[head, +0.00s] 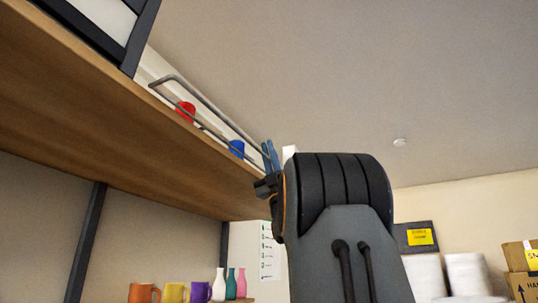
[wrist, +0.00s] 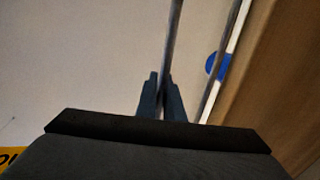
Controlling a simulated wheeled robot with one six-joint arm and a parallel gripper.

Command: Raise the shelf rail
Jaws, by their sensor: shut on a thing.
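The shelf rail (head: 215,107) is a grey metal loop along the front edge of the wooden shelf (head: 120,120), seen from below in the head view. Its bars also run up through the wrist view (wrist: 174,50). My gripper (head: 270,155) has blue fingers at the rail's right end. In the wrist view my gripper (wrist: 162,98) is shut on one rail bar. The far right end of the rail is hidden behind my arm.
A red object (head: 186,110) and a blue object (head: 237,148) stand on the shelf behind the rail. A dark-framed panel (head: 110,25) is at upper left. Mugs (head: 173,292) and bottles (head: 230,284) stand lower down. White rolls (head: 467,274) and cartons (head: 522,272) are at right.

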